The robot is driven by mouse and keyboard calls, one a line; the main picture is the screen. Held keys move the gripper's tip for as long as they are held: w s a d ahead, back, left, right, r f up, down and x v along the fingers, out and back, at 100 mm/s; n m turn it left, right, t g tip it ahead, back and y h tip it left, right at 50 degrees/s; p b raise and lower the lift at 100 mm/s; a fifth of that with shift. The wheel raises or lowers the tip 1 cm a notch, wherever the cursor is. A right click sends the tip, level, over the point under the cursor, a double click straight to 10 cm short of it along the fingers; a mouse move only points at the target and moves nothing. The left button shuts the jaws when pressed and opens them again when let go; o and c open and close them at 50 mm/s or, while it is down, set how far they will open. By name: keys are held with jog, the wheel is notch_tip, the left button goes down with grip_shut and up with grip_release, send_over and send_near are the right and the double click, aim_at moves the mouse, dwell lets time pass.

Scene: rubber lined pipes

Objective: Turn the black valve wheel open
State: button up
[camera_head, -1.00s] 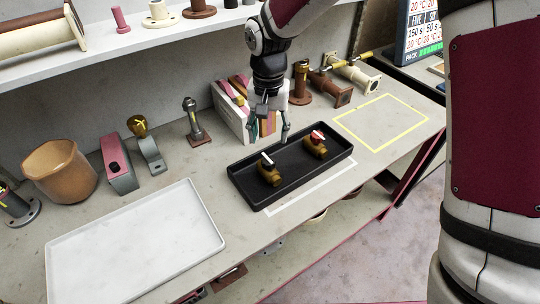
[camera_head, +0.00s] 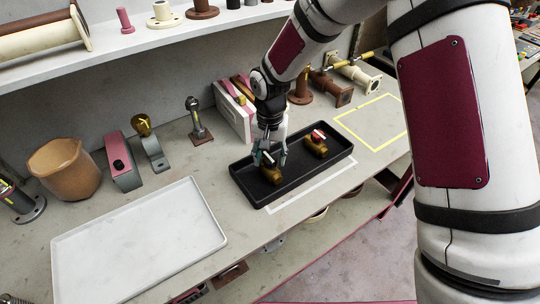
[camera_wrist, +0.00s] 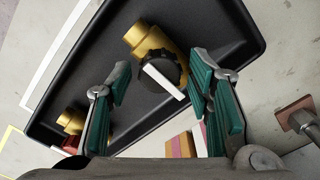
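The black valve wheel (camera_wrist: 172,66) has a white bar across it and sits on a brass valve body (camera_wrist: 149,40). That brass valve also shows at the left part of the tray in the head view (camera_head: 271,175). My gripper (camera_wrist: 163,76) is open, with its green-padded fingers on either side of the wheel; I cannot tell whether they touch it. In the head view my gripper (camera_head: 270,156) is low over this valve and partly hides the wheel. A second brass valve with a red handle (camera_head: 317,136) stands to the right in the same tray.
The black tray (camera_head: 296,187) holds both valves on the bench. A white tray (camera_head: 135,245) lies at the front left. A box of colored items (camera_head: 232,110) and pipe pieces (camera_head: 330,92) stand behind. The yellow-outlined area (camera_head: 375,122) is clear.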

jog(key=c, duration=0.8)
jog(key=shift+o, duration=0.2)
jog(key=shift+n, duration=0.3)
jog(key=n+b, duration=0.1)
jog(key=n, duration=0.3)
jog(key=n+b, duration=0.1)
jog(key=n, duration=0.3)
jog(key=n+b, duration=0.1)
jog(key=n, duration=0.8)
jog(key=shift+n, duration=0.3)
